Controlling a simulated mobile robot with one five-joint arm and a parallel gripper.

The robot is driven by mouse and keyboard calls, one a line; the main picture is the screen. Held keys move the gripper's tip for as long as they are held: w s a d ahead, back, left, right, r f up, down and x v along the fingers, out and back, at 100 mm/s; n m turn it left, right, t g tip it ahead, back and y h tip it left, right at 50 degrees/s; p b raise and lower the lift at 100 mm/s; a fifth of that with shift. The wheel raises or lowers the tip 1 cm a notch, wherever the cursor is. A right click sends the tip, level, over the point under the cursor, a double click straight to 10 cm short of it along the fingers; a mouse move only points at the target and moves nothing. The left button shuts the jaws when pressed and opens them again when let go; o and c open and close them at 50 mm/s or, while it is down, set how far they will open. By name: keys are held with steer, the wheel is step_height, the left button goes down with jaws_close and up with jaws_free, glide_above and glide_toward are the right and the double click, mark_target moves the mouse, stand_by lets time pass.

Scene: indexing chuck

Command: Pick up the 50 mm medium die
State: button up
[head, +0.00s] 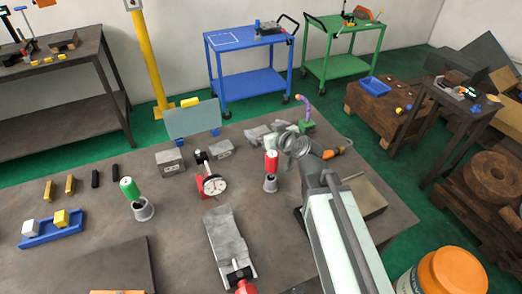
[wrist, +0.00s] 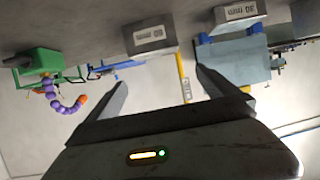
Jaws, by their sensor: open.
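Two grey steel blocks with label plates stand on the workbench. One block (head: 220,149) is behind the dial gauge, and it also shows in the wrist view (wrist: 149,40). The other block (head: 169,160) is to its left, in front of the glass panel, and shows at the upper right of the wrist view (wrist: 240,18). The wrist view is upside down and the label digits are hard to read, so I cannot tell which is the 50 mm die. My gripper (wrist: 161,80) is open and empty, its fingers apart from both blocks.
A glass panel (head: 192,120) is behind the left one. A green vise (head: 306,126) with a purple hose is at the back right.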

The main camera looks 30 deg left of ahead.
mark_target(256, 132)
step_height(256, 132, down, 4)
steer(key=shift+r+b, duration=0.1)
steer(key=shift+b, duration=0.8)
steer(key=shift+b+x, duration=0.45)
steer(key=shift+x, duration=0.95)
steer(key=b+x, duration=0.2)
steer(key=x, duration=0.3)
steer(key=shift+w, duration=0.1)
steer(key=shift+d, duration=0.1)
jaws_close()
steer(key=shift+r, duration=0.1)
step_height(256, 132, up, 10)
steer(key=p, duration=1)
